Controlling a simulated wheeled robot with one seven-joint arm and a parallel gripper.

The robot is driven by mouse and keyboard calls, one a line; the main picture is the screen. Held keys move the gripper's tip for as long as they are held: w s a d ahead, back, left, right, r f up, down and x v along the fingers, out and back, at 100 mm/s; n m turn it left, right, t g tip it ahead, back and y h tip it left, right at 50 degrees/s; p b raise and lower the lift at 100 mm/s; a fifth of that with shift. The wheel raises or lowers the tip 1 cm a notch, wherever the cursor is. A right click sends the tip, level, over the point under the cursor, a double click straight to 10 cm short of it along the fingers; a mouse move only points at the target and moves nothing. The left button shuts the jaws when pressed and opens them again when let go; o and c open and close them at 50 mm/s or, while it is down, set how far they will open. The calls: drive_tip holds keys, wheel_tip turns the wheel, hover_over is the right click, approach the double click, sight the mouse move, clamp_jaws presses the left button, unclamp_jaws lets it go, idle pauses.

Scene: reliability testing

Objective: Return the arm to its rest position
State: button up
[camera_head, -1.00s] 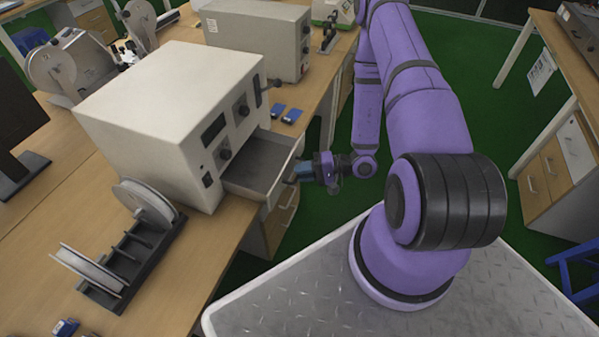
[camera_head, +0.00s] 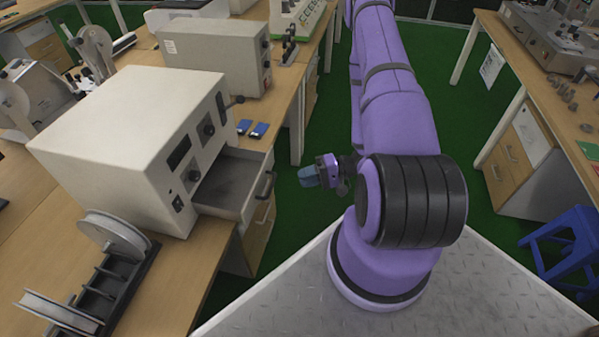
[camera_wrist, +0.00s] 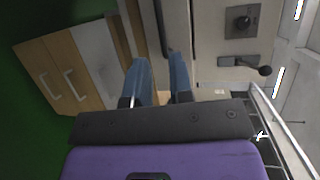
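My purple arm (camera_head: 395,95) reaches up from its base and folds back down to the wrist. My gripper (camera_head: 306,177) hangs over the green floor, to the right of an open drawer (camera_head: 222,190) and apart from its dark handle (camera_head: 266,185). In the wrist view the two blue fingers (camera_wrist: 161,62) stand apart with nothing between them, so the gripper is open and empty. The drawer handle (camera_wrist: 160,28) shows beyond the fingertips there. The drawer sticks out of a white box-shaped machine (camera_head: 120,115) and looks empty.
A wooden bench (camera_head: 185,275) with a spool rack (camera_head: 115,285) and two small blue items (camera_head: 252,128) lies left. Wooden cabinets (camera_head: 520,165) and a blue stool (camera_head: 570,240) stand right. Green floor (camera_head: 325,125) is open between the benches.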

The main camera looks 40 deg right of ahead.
drive_tip(key=w+a+r+n+g+h, duration=0.1)
drive_tip(key=a+r+n+g, duration=0.15)
drive_tip(key=r, duration=0.65)
drive_tip(key=a+r+n+g+h, duration=0.15)
drive_tip(key=r+g, duration=0.25)
drive_tip(key=r, duration=0.5)
drive_tip(key=w+a+r+n+g+h, duration=0.1)
drive_tip(key=a+r+n+g, duration=0.2)
drive_tip(key=r, duration=0.6)
drive_tip(key=s+a+r+t+h, duration=0.2)
drive_tip(key=s+r+h, duration=0.3)
drive_tip(key=r, duration=0.5)
drive_tip(key=s+a+r+t+h, duration=0.2)
drive_tip(key=s+r+t+h, duration=0.2)
drive_tip(key=s+r, duration=0.5)
wheel_tip(320, 180, up, 2)
drive_tip(key=shift+r+t+h, duration=0.15)
drive_tip(key=shift+t+h, duration=0.2)
drive_tip(key=shift+h, duration=0.2)
